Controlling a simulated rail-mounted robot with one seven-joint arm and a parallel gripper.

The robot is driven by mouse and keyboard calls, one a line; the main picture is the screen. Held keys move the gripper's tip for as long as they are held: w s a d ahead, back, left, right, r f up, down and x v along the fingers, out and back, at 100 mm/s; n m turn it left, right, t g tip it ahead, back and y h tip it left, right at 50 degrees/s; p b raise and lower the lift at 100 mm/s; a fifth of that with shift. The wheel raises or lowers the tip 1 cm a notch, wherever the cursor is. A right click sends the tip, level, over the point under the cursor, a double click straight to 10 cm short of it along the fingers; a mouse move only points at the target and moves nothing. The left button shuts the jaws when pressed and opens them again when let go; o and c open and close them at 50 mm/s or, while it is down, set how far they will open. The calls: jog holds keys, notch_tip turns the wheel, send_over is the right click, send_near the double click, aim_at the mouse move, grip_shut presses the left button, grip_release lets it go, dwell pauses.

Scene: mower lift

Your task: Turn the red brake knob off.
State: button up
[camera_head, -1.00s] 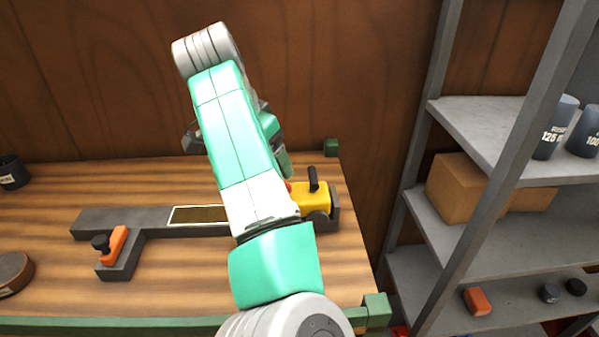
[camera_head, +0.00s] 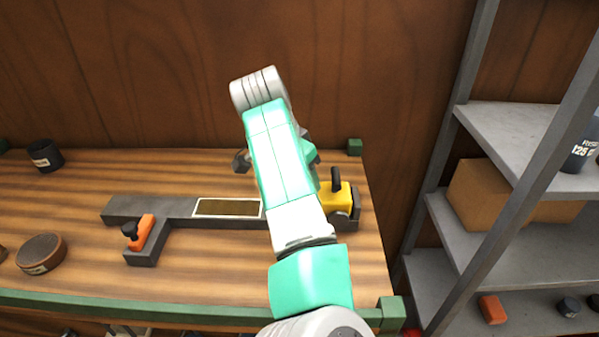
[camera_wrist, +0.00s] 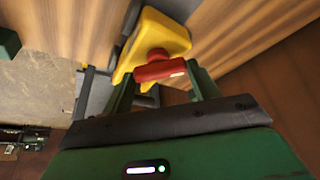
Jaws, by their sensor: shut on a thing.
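The red brake knob (camera_wrist: 160,68) sits on the front of a yellow housing (camera_wrist: 155,42) in the wrist view. The knob is a short bar with a small white mark near its right end. My gripper (camera_wrist: 163,78) has its green fingers on both sides of the knob and is shut on it. In the head view, the yellow housing (camera_head: 335,199) with a black upright lever (camera_head: 336,179) stands at the right end of a dark grey bar (camera_head: 180,210). My arm hides the knob and the gripper there.
An orange clamp-like part with a black knob (camera_head: 143,232) sits on the bar's left branch. A round tin (camera_head: 41,253) and a dark cup (camera_head: 45,155) stand at the left of the wooden bench. A grey shelf (camera_head: 530,137) stands at the right. A wooden wall is behind.

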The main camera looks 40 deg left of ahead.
jog(key=n+y, duration=0.1)
jog(key=n, duration=0.3)
jog(key=shift+d+n+y, duration=0.15)
jog(key=shift+n+y, duration=0.15)
jog(key=shift+y, duration=0.1)
jog(key=n, duration=0.2)
jog(key=n+g+y, duration=0.1)
jog(key=n, duration=0.1)
jog(key=shift+d+y, duration=0.1)
jog(key=shift+y, duration=0.2)
jog(key=n, duration=0.2)
jog(key=n+g+y, duration=0.1)
jog(key=n, duration=0.2)
jog(key=shift+w+d+r, duration=0.1)
jog(key=shift+w, duration=0.05)
jog(key=shift+w+n+g, duration=0.1)
jog(key=shift+n+g, duration=0.9)
jog(key=shift+n, duration=1.1)
jog(key=o, duration=1)
